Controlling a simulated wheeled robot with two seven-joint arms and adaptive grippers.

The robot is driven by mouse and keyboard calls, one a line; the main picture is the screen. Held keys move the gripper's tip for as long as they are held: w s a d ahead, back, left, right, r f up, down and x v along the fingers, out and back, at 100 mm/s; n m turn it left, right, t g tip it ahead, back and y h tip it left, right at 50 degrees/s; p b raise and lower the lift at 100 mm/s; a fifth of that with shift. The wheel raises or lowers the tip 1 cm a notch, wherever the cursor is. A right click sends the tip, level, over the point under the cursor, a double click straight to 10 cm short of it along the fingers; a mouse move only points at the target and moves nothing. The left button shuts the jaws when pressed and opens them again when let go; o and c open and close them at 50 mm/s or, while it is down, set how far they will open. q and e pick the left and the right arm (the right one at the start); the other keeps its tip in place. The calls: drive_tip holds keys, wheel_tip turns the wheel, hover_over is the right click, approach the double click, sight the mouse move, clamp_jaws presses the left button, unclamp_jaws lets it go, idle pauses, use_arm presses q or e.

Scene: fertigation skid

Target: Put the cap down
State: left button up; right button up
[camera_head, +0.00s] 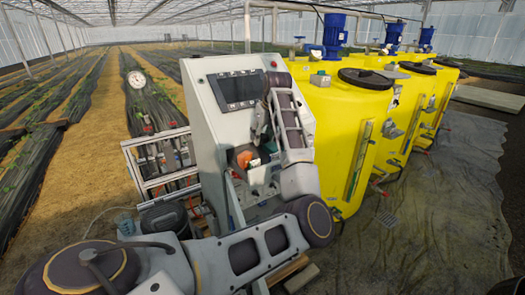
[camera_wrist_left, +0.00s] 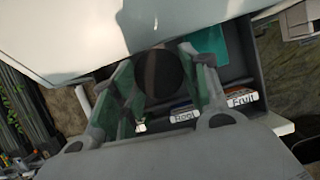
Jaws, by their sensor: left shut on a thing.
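The cap (camera_wrist_left: 160,76) shows in the left wrist view as a dark round thing with a brownish band. It sits between the green-padded fingers of my left gripper (camera_wrist_left: 163,84), which is shut on it. In the head view, my left gripper (camera_head: 258,140) is small in front of the pale control cabinet (camera_head: 212,105), below its screen. An orange round part (camera_head: 245,158) shows close to the fingertips; I cannot tell whether it is the cap. My right gripper is not in view.
A grey tray with labels "Root" and "Fruit" (camera_wrist_left: 240,99) lies beyond the fingers in the left wrist view. Yellow tanks (camera_head: 335,125) with blue motors stand to the right of the cabinet. A metal frame (camera_head: 160,163) stands to its left. Dark sheeting (camera_head: 425,235) at right is mostly clear.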

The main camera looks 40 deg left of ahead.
use_arm(q)
wheel_tip(320, 180, down, 2)
drive_tip(key=shift+f, duration=0.3)
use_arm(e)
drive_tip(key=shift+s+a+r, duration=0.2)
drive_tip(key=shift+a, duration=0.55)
use_arm(q)
drive_tip(key=shift+f+p, duration=0.45)
drive_tip(key=shift+f, duration=1.4)
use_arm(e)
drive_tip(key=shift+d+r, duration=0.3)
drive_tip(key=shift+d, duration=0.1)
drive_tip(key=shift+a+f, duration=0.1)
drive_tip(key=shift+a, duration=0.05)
use_arm(q)
drive_tip(key=shift+f+b, duration=0.3)
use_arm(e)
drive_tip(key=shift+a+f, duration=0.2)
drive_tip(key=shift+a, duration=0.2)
use_arm(q)
drive_tip(key=shift+f, duration=0.1)
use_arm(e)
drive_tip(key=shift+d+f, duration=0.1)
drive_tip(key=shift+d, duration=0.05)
